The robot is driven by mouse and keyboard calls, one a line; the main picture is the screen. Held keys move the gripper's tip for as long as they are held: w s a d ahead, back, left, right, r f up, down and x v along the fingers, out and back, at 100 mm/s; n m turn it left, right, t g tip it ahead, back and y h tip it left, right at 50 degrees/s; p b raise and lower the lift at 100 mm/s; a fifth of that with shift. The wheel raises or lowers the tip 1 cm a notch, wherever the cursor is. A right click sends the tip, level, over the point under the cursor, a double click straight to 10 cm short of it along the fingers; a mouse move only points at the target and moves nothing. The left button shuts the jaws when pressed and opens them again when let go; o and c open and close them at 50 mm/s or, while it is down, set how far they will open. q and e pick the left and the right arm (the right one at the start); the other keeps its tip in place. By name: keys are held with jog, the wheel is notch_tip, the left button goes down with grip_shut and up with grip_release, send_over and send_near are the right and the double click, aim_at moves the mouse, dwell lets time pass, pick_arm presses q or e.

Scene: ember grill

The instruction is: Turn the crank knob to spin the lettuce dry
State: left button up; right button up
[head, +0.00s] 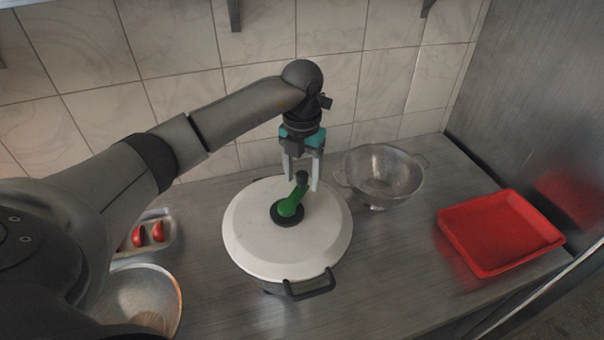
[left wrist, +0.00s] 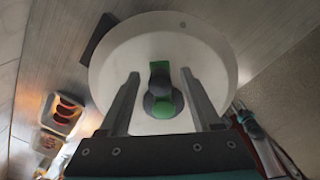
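A round spinner with a white lid (head: 245,225) stands on the steel counter. It also shows in the left wrist view (left wrist: 115,65). A green crank (head: 290,207) with a dark hub sits in the lid's middle. Its dark knob (head: 301,177) stands at the crank's outer end. My left gripper (head: 302,186) reaches down over the lid, with its two grey fingers on either side of the knob. In the left wrist view the fingers (left wrist: 163,92) are well apart, with gaps beside the crank (left wrist: 160,68). Finger contact with the knob cannot be made out.
A metal colander (head: 375,185) stands close behind the spinner to the right. A red tray (head: 500,232) lies farther right. A tray with red pieces (head: 163,245) and a bowl (head: 150,290) are at the left, partly behind my arm. The counter between spinner and red tray is clear.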

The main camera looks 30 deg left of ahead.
pick_arm(q)
grip_shut()
jog(key=shift+d, duration=0.1)
dwell(0.3)
